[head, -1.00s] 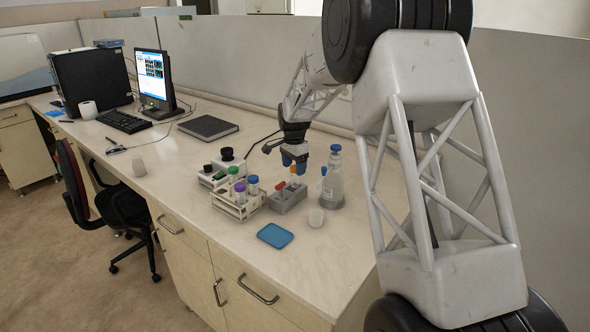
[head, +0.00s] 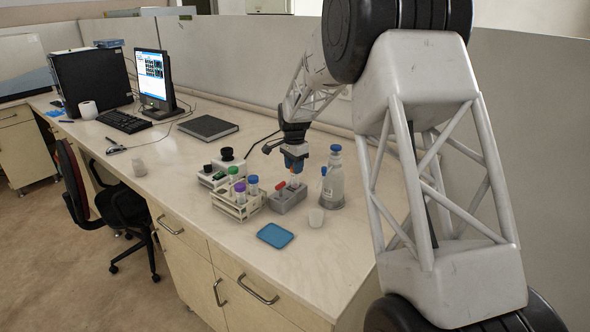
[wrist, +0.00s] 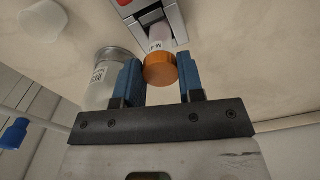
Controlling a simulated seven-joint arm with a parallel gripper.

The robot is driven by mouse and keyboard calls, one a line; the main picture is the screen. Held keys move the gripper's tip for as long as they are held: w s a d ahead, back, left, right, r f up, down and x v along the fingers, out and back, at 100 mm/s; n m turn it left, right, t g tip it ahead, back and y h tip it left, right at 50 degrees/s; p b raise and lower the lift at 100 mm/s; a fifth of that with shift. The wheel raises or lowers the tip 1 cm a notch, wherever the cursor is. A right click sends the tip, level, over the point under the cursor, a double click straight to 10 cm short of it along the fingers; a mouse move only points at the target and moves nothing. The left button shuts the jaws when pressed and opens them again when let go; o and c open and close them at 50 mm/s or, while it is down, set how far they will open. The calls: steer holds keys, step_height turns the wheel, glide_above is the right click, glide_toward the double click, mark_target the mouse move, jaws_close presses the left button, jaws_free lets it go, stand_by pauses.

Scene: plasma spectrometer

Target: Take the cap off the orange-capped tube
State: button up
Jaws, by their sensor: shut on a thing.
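The orange cap (wrist: 160,69) is on the upright tube (wrist: 158,42), whose white label shows in the wrist view. The tube stands in the small grey rack (head: 290,201). My gripper (head: 294,165) comes down from above the rack. In the wrist view its two blue fingers (wrist: 161,82) are on either side of the orange cap and shut on it. In the head view the fingers mostly hide the cap.
A clear bottle with a blue top (head: 334,183) stands close right of the grey rack. A white cup (head: 316,217) and a blue tray (head: 275,236) lie in front. A white rack (head: 238,207) with several capped tubes stands left.

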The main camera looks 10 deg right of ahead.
steer(key=shift+r, duration=0.15)
step_height(320, 180, up, 10)
stand_by(0.8)
stand_by(0.5)
steer(key=s+a+f, duration=0.2)
steer(key=s+f, duration=0.3)
steer(key=s, duration=0.7)
steer(key=s+a+f, duration=0.1)
steer(key=s+f, duration=0.4)
steer(key=s, duration=0.7)
steer(key=s+a+f, duration=0.2)
steer(key=s+f, duration=0.3)
steer(key=s, duration=0.7)
steer(key=shift+a+f, duration=0.2)
steer(key=shift+a, duration=0.1)
steer(key=w+a, duration=0.1)
steer(key=w, duration=0.4)
steer(key=w+a+f, duration=0.1)
steer(key=w, duration=0.4)
steer(key=w+a, duration=0.1)
steer(key=w, duration=0.4)
steer(key=shift+w+a+f, duration=0.15)
steer(key=shift+w+f, duration=0.1)
steer(key=shift+w, duration=0.05)
steer(key=shift+f, duration=0.1)
